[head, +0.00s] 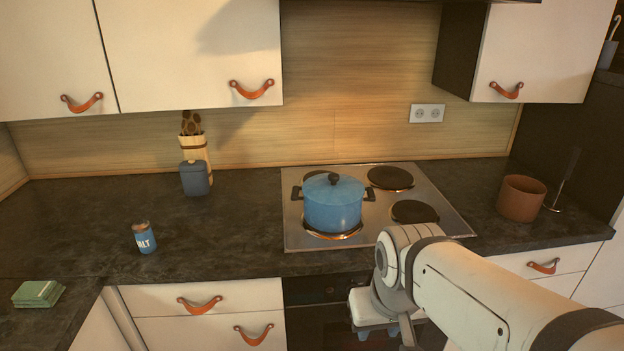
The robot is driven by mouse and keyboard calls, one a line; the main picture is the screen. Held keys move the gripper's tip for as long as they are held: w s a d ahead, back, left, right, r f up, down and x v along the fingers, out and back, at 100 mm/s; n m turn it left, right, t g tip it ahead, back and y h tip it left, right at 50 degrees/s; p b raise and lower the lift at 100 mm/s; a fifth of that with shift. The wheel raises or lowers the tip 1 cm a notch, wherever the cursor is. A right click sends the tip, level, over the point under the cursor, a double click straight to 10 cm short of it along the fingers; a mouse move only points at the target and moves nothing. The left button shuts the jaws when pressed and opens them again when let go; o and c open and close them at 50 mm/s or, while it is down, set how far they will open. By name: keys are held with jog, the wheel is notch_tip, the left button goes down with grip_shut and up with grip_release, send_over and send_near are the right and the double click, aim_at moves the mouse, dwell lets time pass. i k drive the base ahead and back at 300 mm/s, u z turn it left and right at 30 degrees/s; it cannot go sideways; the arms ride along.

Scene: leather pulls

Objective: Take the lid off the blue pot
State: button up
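The blue pot (333,216) stands on the front left plate of the stove. Dark side handles stick out left and right. My arm reaches in from the lower right, and its wrist is in front of the stove's front edge, below and to the right of the pot. My gripper is apart from the pot; its fingers are mostly hidden by the arm, and its opening cannot be made out.
The stove (290,238) has other bare plates. A brown pot (521,199) stands to the right. A salt shaker (145,238), blue-grey canister (195,178), utensil holder (199,153) and green cloths (38,293) are on the left counter. Upper cabinets (190,50) overhang the counter.

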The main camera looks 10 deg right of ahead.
aim_at(330, 188)
jog(key=z, duration=0.1)
jog(key=i, duration=0.9)
jog(key=u, duration=0.1)
